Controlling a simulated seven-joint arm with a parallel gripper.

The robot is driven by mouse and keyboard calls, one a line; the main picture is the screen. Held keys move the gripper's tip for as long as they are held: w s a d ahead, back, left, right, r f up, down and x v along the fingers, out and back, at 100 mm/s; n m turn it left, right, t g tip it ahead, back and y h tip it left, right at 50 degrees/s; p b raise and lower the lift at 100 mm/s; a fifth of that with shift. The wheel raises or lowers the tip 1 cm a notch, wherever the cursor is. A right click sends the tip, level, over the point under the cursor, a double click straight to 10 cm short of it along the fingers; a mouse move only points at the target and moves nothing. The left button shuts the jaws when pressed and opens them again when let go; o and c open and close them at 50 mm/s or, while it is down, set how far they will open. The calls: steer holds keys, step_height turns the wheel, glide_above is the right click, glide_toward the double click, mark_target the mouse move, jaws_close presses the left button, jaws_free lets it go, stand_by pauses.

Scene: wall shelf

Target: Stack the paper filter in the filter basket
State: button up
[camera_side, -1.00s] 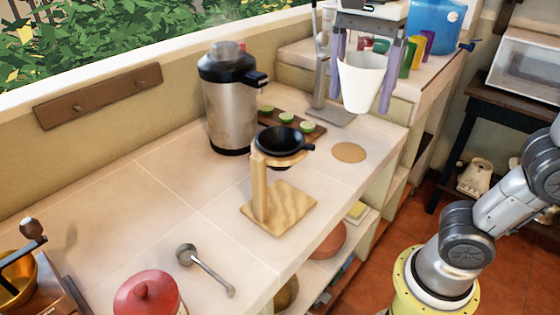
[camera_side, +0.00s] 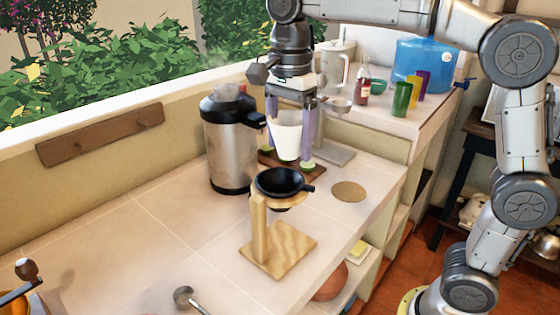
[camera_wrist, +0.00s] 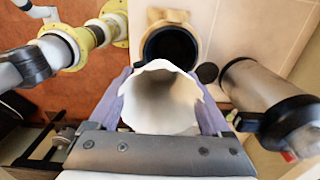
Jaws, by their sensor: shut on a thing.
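The white paper filter (camera_side: 286,137) is a cone with its wide mouth up, held between the two purple fingers of my gripper (camera_side: 291,135). In the wrist view the open mouth of the paper filter (camera_wrist: 165,97) fills the space between the fingers of my gripper (camera_wrist: 165,108). The black filter basket (camera_side: 279,183) sits in the ring of a wooden stand, its handle to the right. My gripper and the filter are above and behind the basket in the side view, apart from it. In the wrist view the basket (camera_wrist: 169,46) shows just beyond the filter, partly hidden by it.
A steel thermal jug (camera_side: 230,145) stands close left of my gripper. The wooden stand (camera_side: 278,250) rises from the counter. A board with green items (camera_side: 308,166) lies behind.

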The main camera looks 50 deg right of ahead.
steer(key=f, duration=0.1)
steer(key=w+f, duration=0.1)
steer(key=f, duration=0.3)
steer(key=shift+w+a+f, duration=0.15)
steer(key=shift+w, duration=0.25)
steer(key=shift+f, duration=0.6)
steer(key=o, duration=1.1)
